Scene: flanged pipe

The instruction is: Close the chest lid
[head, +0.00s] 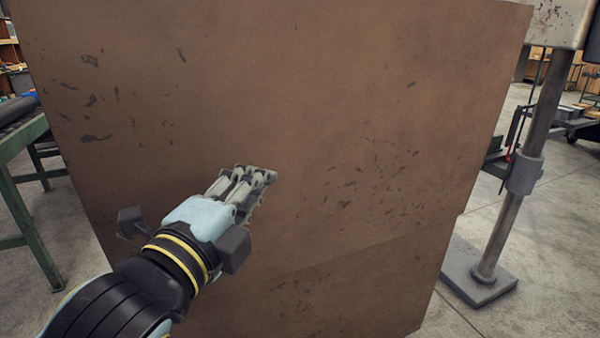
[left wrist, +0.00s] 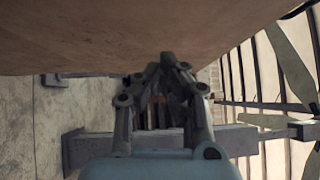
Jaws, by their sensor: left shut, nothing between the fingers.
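A large brown panel with dark scuffs (head: 300,110) fills most of the head view; I take it for the chest lid. A faint slanting line crosses its lower right, with more brown surface (head: 350,295) below; I cannot tell whether that is the chest's body. My left gripper (head: 264,178) is shut and empty in front of the panel. In the left wrist view the brown surface (left wrist: 110,35) spans the top and the closed fingertips (left wrist: 172,62) are close to its lower edge; contact cannot be told. My right gripper is not in view.
A grey post on a square floor plate (head: 478,270) stands right of the panel. A green-legged table (head: 22,165) is at the left. Concrete floor (head: 555,225) is clear at the far right.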

